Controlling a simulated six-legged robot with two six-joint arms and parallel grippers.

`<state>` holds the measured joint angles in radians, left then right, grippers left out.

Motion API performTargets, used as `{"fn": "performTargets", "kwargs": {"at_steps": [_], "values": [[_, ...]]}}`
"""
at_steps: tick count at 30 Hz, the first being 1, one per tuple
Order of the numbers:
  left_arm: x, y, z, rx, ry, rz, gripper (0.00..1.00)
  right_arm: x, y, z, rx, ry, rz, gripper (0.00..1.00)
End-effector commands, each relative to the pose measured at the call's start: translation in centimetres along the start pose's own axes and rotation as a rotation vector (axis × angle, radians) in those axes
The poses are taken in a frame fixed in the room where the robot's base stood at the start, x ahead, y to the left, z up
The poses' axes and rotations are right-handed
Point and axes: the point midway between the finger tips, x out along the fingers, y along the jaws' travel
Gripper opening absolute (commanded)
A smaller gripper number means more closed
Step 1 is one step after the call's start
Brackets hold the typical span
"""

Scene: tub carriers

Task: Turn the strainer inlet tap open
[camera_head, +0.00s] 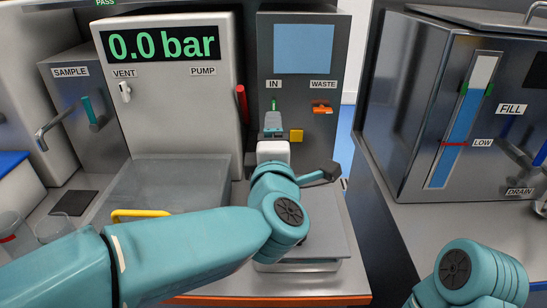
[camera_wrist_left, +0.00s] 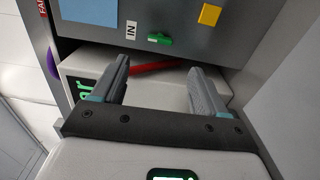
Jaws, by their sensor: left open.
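The strainer (camera_head: 292,88) is a dark grey cabinet with a pale blue panel. Its inlet tap, a small green handle (camera_head: 274,104), sits under the IN label; the handle looks upright in the head view. My left gripper (camera_head: 273,121) is just below and in front of the tap, partly hiding it. In the left wrist view my left gripper (camera_wrist_left: 159,65) is open with nothing between its fingers. The green tap (camera_wrist_left: 160,40) lies beyond the fingertips, between their lines; contact does not show. My right gripper is out of view; only my right arm shows at the lower right.
An orange tap (camera_head: 321,107) under WASTE and a yellow block (camera_head: 296,136) are right of the inlet tap. A red PUMP lever (camera_head: 241,103) is close on the left; it also crosses behind the fingers in the wrist view (camera_wrist_left: 160,68). A grey tank (camera_head: 410,120) stands at right.

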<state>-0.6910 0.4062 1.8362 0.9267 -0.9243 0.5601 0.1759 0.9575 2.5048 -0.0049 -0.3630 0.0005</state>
Motion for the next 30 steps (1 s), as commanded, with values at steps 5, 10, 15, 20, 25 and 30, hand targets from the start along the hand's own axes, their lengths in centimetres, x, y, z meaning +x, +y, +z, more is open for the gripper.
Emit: {"fn": "performTargets", "kwargs": {"at_steps": [5,10,15,20,25,30], "values": [[-3.9,0.0,0.0,-0.001,-0.002,0.0,0.73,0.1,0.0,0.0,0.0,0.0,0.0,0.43],[-5.7,0.0,0.0,-0.001,-0.001,0.0,0.73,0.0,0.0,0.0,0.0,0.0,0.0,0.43],[-6.1,0.0,0.0,-0.001,0.001,-0.001,0.73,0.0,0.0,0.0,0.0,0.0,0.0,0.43],[-6.1,0.0,0.0,-0.001,0.001,-0.001,0.73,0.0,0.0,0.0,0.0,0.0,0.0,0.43],[-6.1,0.0,0.0,-0.001,0.001,-0.001,0.73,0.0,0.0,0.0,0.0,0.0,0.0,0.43],[-6.2,0.0,0.0,-0.001,0.001,-0.001,0.73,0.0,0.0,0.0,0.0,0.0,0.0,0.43]]}}
